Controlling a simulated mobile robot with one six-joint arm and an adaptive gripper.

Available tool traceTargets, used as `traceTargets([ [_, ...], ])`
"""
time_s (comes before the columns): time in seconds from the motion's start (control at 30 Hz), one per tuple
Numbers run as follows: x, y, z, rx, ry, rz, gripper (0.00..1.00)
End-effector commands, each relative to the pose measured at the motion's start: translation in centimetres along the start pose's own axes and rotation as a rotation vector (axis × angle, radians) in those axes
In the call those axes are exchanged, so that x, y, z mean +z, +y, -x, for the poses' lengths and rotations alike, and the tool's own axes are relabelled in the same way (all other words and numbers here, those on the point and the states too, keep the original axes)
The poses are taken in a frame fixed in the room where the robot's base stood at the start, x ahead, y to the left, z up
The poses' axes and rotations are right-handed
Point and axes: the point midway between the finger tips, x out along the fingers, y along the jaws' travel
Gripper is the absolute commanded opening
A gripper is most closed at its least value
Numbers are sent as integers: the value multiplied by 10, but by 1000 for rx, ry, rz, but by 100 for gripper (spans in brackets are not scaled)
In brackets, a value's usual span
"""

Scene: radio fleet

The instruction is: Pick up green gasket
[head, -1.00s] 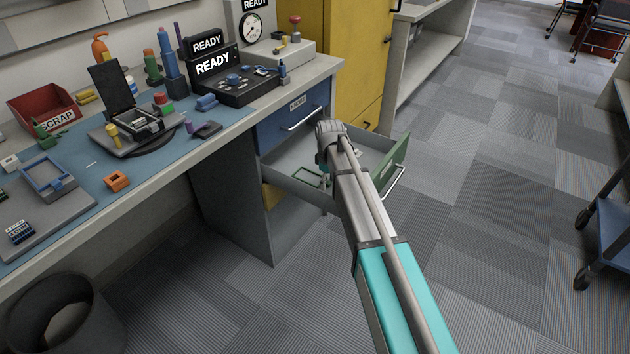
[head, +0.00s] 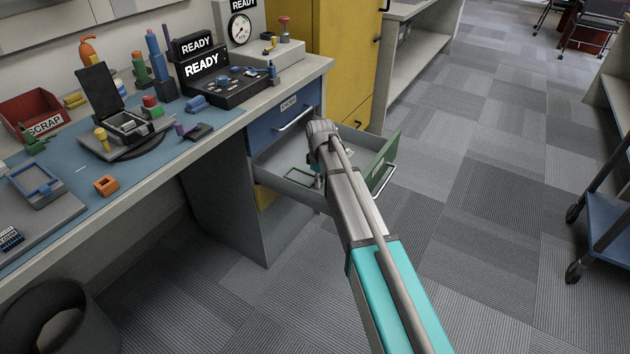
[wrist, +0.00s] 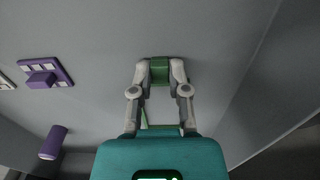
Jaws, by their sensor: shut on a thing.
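The green gasket (head: 299,184) is a thin rectangular frame. It shows in the head view inside the open drawer, just left of my arm's end. In the wrist view my gripper (wrist: 160,72) is shut on a green block-like part of the gasket (wrist: 160,68), between its two fingertips. Thin green bars of the frame show between and behind the fingers. In the head view my gripper is mostly hidden behind my own wrist. I cannot tell whether the gasket touches the drawer floor.
The open drawer (head: 272,178) has grey walls and a green front (head: 385,158). In the wrist view a purple plate with a block (wrist: 45,73) and a purple cylinder (wrist: 53,142) lie left of my gripper. The cluttered workbench (head: 225,130) stands at the left.

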Motion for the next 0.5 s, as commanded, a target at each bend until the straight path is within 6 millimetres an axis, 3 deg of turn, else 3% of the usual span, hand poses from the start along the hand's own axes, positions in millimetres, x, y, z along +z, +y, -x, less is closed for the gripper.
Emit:
traceTargets([
  [0.5, 0, 0, 28, 0, 0, 0, 3],
])
